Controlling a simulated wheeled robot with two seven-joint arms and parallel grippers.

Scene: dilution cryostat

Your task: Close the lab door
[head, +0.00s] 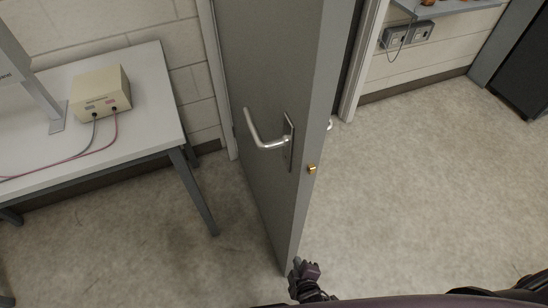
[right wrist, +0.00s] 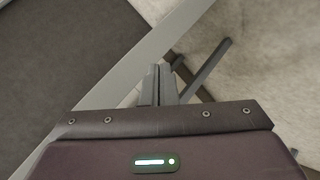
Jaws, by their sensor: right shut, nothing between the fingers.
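The grey lab door (head: 268,95) stands open in the middle of the head view, its free edge turned toward me. A silver lever handle (head: 265,139) is on its left face, and a brass latch (head: 312,169) is on its edge. My right gripper (head: 297,263) is low beside the bottom of the door's edge in the head view. In the right wrist view the right gripper (right wrist: 160,72) is shut and empty, with the pale door edge (right wrist: 150,50) close by its fingertips. I cannot tell whether they touch. My left gripper is not in view.
A white table (head: 150,85) with a beige instrument box (head: 100,92) and cables stands left of the door. The doorway frame (head: 362,60) is behind it. Open floor (head: 430,170) lies to the right, with a dark cabinet (head: 525,65) at the far right.

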